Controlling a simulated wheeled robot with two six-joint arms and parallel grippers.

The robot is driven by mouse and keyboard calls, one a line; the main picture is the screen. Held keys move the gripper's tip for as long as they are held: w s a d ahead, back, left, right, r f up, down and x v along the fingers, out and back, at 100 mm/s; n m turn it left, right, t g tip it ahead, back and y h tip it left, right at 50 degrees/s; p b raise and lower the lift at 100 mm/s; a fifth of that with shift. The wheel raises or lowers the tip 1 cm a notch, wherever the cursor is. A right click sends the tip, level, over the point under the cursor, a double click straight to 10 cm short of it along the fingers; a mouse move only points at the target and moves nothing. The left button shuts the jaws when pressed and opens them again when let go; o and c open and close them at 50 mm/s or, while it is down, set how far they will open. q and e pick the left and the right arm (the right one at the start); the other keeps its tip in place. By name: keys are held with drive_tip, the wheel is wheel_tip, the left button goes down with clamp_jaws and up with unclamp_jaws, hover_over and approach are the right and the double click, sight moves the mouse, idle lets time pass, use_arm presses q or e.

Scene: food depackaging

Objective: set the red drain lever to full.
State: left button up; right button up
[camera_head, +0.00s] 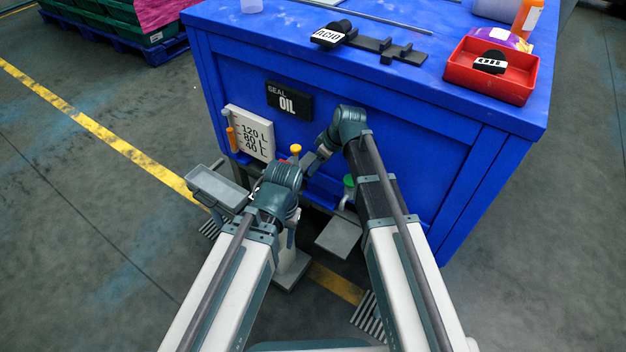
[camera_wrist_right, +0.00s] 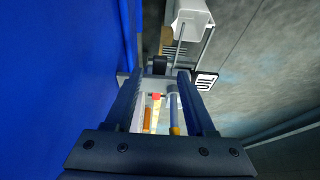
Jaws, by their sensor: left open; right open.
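A small red part (camera_wrist_right: 157,97) shows between the fingers of my right gripper (camera_wrist_right: 160,78) in the right wrist view, beside an orange rod; it looks like the drain lever, but its setting cannot be read. In the head view the lever is not clearly visible behind my arms. My right gripper (camera_head: 314,164) is open near the front of the blue bench (camera_head: 400,150). My left gripper (camera_head: 262,188) is lower and to the left, open, its fingers largely hidden by its wrist. A white gauge panel (camera_head: 250,133) marked 120, 80 and 40 L hangs on the bench front.
A yellow-topped part (camera_head: 295,149) and a green-capped part (camera_head: 349,182) stand close to my arms. A grey tray (camera_head: 217,188) is at left. A red bin (camera_head: 491,88) sits on the bench top. Floor at left is open.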

drive_tip(key=b+x, duration=0.3)
drive_tip(key=x, duration=0.1)
drive_tip(key=shift+w+a+f, duration=0.1)
drive_tip(key=shift+f, duration=0.25)
drive_tip(key=shift+c, duration=0.2)
clamp_jaws()
idle(0.5)
idle(0.5)
